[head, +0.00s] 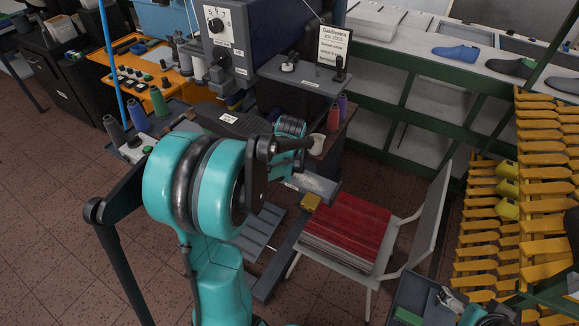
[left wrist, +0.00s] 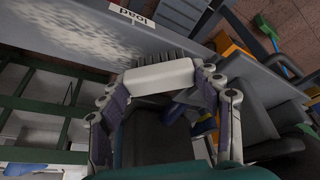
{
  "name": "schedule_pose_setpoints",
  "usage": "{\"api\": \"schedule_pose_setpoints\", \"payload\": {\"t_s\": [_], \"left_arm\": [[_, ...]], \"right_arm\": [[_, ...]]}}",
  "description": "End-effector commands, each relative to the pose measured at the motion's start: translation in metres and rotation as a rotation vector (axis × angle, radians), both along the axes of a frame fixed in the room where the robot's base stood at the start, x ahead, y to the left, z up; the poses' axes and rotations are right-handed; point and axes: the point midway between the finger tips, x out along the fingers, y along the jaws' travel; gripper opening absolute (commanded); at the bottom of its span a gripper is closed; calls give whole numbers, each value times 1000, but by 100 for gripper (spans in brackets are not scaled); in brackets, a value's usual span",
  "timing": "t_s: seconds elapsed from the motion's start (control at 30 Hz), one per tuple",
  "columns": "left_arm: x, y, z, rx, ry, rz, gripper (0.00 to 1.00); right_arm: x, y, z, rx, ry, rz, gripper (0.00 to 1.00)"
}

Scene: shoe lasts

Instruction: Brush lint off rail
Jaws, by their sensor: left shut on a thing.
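My left gripper (left wrist: 160,80) is shut on a brush in the left wrist view. The brush (left wrist: 158,76) has a pale handle lying across between the fingers, and dark bristles facing the rail. A grey rail (left wrist: 190,55) runs across the top of that view with a white label. A pale, speckled patch of lint (left wrist: 60,35) covers its left part. The bristles are close to the rail; I cannot tell whether they touch. In the head view the rail's pale patch (head: 318,185) shows beyond my left arm, which hides most of the gripper and brush. A teal part at the bottom right looks like my right gripper (head: 478,316), cut off by the frame.
A grey machine (head: 232,45) and spools of thread (head: 140,115) are behind my left arm. Yellow racks (head: 540,160) stand at the right, and green-framed shelves (head: 425,95) at the back.

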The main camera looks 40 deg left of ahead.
Motion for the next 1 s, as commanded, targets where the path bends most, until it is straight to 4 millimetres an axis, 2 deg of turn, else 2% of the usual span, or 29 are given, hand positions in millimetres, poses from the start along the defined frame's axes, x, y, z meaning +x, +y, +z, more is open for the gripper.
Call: {"api": "schedule_pose_setpoints", "payload": {"t_s": [0.2,0.57,0.73,1.0], "left_arm": [[-3,17,-2,0,2,2,30],[14,18,0,1,1,0,30],[14,10,0,1,1,-1,30],[17,-13,2,1,1,-1,30]], "right_arm": [[0,0,-2,0,0,0,84],[0,0,-2,0,0,0,84],[0,0,-2,0,0,0,84],[0,0,-1,0,0,0,84]]}}
